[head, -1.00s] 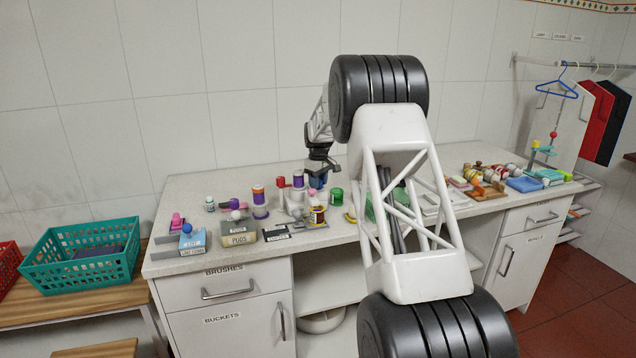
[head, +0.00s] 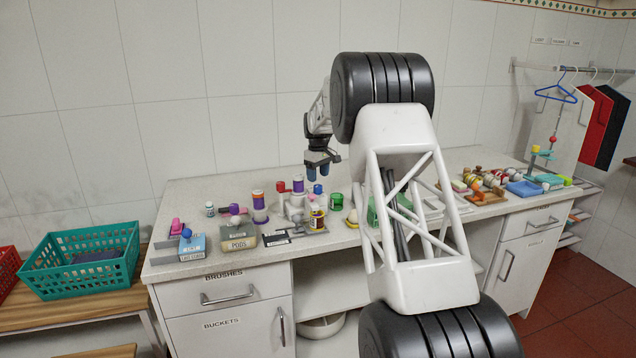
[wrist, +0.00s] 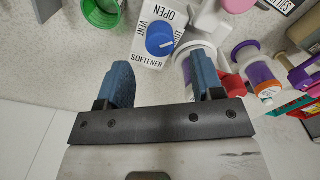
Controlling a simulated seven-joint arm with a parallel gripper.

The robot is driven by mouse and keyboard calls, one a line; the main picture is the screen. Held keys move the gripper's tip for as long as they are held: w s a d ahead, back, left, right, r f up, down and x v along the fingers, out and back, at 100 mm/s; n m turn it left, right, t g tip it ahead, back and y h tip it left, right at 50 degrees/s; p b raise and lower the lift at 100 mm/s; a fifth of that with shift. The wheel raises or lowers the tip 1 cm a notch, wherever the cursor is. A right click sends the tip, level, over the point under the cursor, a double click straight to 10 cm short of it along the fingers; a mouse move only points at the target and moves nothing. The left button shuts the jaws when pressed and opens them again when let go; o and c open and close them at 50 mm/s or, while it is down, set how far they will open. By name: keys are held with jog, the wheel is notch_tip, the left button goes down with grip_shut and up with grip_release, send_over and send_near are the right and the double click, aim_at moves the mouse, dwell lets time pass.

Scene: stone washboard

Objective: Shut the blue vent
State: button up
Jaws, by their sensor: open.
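The blue vent is a round blue knob (wrist: 160,38) on a white plate in the wrist view. The plate reads VENT at its left, OPEN at its top and SOFTENER at its bottom; the lettering at its right is hard to read. A short white mark shows on the knob's lower right. In the head view, the blue knob (head: 318,189) is small, among the things on the bench. My gripper (head: 318,173) is open and empty above it. In the wrist view, the blue fingers of my gripper (wrist: 162,72) are apart, with the knob beyond the gap between their tips.
A green cylinder (wrist: 102,12) stands left of the knob in the wrist view. A purple and white bottle (wrist: 258,72) and a pink-topped white fixture stand to its right. Labelled boxes, including PODS (head: 239,237), line the bench's left part. Bare bench (head: 190,196) lies behind them.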

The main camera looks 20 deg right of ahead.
aim_at(318, 186)
jog(key=shift+r, duration=1.3)
jog(key=shift+c, duration=1.4)
jog(key=shift+f+n, duration=0.1)
jog(key=shift+n, duration=2.4)
jog(key=shift+f, duration=0.1)
jog(key=shift+f, duration=3.8)
